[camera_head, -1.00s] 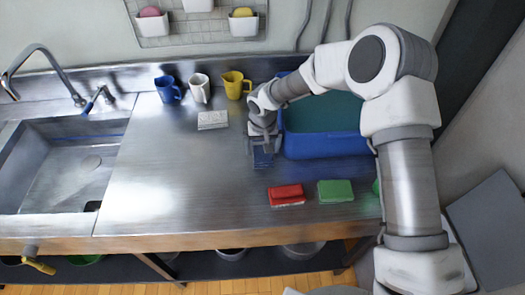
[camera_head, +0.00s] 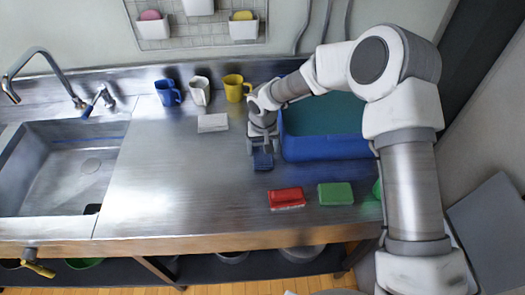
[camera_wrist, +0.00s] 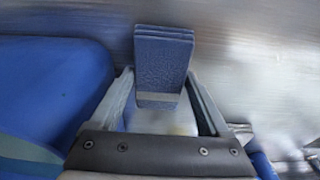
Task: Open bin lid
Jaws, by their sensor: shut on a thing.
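A blue bin (camera_head: 325,150) stands at the back right of the metal counter. A teal-green surface (camera_head: 325,115) shows within its rim; I cannot tell whether it is a lid or the inside. My gripper (camera_head: 262,143) is just left of the bin. It is shut on a small blue block (camera_head: 263,161), which looks like a sponge. In the wrist view, my gripper (camera_wrist: 160,80) has one finger on each side of the blue block (camera_wrist: 163,65). The blue bin (camera_wrist: 55,85) fills the left of that view.
A red sponge (camera_head: 286,197) and a green sponge (camera_head: 336,193) lie in front of the bin. A blue mug (camera_head: 167,92), a white mug (camera_head: 199,91) and a yellow mug (camera_head: 235,88) stand at the back. A pale block (camera_head: 212,123) lies before them. The counter's middle is clear.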

